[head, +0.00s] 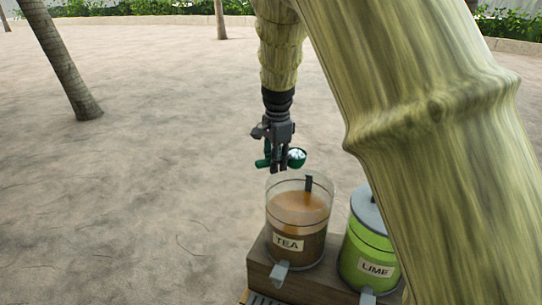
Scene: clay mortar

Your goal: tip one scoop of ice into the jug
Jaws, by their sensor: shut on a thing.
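My gripper (278,165) is shut on a green scoop (296,158) and holds it in the air just above the open jug. The scoop's rounded bowl is at the right of the fingers and its handle end shows at the left. A pale, shiny patch shows in the bowl; I cannot tell whether it is ice. The clear jug (297,232) labelled TEA holds brown-orange liquid and has a dark upright stick or handle inside. It stands upright with a spigot at its front. The scoop appears apart from the jug's rim.
A green container labelled LIME (369,250) with a grey lid stands right of the jug, partly hidden by my arm. Both stand on a wooden stand (262,268). Sandy ground (130,190) is open at the left, with tree trunks (62,60) farther back.

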